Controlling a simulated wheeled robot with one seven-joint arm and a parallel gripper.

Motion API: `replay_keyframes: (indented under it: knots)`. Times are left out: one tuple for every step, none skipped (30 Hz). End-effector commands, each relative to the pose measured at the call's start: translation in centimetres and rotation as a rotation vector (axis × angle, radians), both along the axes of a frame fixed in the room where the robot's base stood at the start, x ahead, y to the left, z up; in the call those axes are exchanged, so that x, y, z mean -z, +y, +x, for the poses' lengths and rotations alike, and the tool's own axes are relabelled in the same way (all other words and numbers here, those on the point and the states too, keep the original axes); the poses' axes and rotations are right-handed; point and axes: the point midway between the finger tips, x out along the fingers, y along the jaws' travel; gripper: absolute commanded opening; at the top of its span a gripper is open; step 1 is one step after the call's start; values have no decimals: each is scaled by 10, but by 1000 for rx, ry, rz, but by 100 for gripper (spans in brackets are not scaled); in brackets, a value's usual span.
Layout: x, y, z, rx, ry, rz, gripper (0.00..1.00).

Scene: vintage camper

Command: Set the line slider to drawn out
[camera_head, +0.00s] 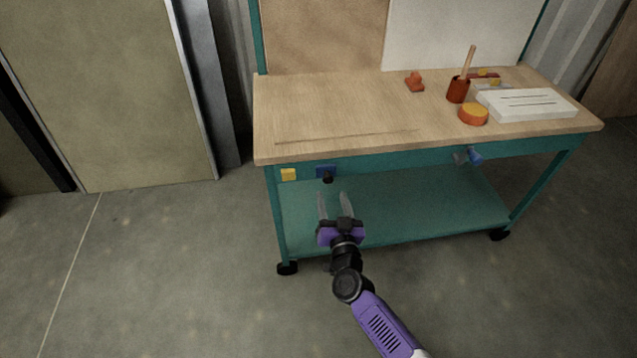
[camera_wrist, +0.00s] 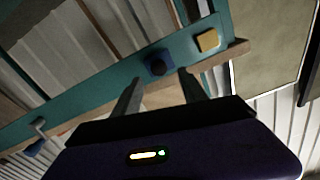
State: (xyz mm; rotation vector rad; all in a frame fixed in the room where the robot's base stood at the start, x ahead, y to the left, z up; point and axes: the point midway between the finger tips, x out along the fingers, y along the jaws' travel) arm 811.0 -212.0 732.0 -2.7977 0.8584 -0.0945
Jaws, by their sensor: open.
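A black knob on a blue plate, which looks like the line slider (camera_head: 327,174), sits on the bench's teal front rail near its left end. It also shows in the wrist view (camera_wrist: 158,63), a dark round knob on a blue plate. A yellow square (camera_head: 288,174) is on the rail just left of it. My gripper (camera_head: 333,195) is open and empty, in front of and a little below the knob. In the wrist view my gripper's two fingers (camera_wrist: 161,76) point toward the knob, which appears between and beyond their tips. No contact shows.
The wooden bench top (camera_head: 350,110) overhangs the rail. A blue and grey fitting (camera_head: 470,156) sticks out farther right on the rail. A teal lower shelf (camera_head: 420,215) lies below. A red cup (camera_head: 457,90) and a white box (camera_head: 527,105) stand on top. The floor in front is clear.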

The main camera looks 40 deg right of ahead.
Motion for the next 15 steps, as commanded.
replay_keyframes:
  knots:
    - [0, -3, 5, 1, -2, -2, 50]
    - [0, -5, 8, 1, -2, -2, 50]
    - [0, -8, 13, 1, -2, -2, 50]
    - [0, -11, 17, 1, -4, -1, 50]
    - [0, -14, 21, 2, -3, -1, 50]
    - [1, -18, 26, 2, -3, -1, 50]
    - [1, -20, 30, 1, -4, -1, 50]
    - [1, -23, 34, 1, -3, -1, 50]
    - [1, -26, 39, 1, -3, -1, 50]
    - [1, -28, 42, 1, -3, -1, 50]
    - [1, -31, 45, 1, -3, -1, 50]
    - [1, -33, 49, 1, -3, -1, 50]
    - [1, -35, 52, 0, -2, -1, 50]
    - [1, -37, 54, 0, -2, -1, 50]
    - [1, -38, 56, 0, -2, -1, 50]
